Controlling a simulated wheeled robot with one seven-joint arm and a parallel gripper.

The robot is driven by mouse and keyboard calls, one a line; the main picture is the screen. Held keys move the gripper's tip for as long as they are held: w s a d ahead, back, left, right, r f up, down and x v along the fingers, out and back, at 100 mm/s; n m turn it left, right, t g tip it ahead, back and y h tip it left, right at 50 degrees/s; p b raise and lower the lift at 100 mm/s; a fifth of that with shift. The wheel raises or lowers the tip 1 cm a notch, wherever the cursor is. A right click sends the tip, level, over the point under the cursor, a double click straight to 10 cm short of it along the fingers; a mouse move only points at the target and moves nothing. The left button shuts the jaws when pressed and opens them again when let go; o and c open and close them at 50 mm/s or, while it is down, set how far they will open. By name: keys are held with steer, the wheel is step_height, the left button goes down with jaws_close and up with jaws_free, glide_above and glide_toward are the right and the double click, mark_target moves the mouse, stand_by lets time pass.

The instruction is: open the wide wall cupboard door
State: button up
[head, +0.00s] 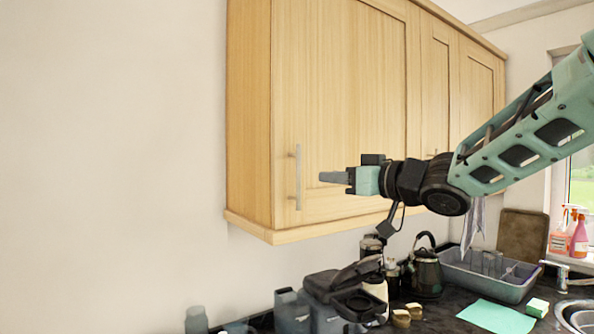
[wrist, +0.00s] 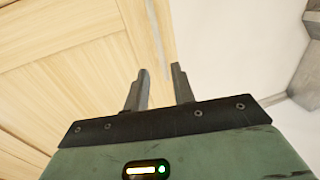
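The wide wall cupboard door (head: 340,100) is pale wood and looks shut. Its upright bar handle (head: 298,178) is near the door's lower left edge. My gripper (head: 322,177) is in front of the door, its fingers pointing left, a little to the right of the handle in the head view. In the wrist view my gripper (wrist: 160,68) has its two fingers apart with nothing held between them. A thin grey bar that looks like the handle (wrist: 156,40) shows ahead of the fingertips, roughly in line with the gap. I see no contact with it.
Narrower cupboard doors (head: 438,90) are to the right. Below, the dark counter holds a black coffee machine (head: 340,295), a kettle (head: 428,275) and a grey dish rack (head: 490,275). The bare wall (head: 110,150) left of the cupboard is clear.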

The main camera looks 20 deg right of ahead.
mark_target(299, 174)
steer(key=p+x, duration=0.3)
steer(key=x, duration=0.7)
steer(key=shift+w+a, duration=0.15)
steer(key=shift+w, duration=0.15)
jaws_close()
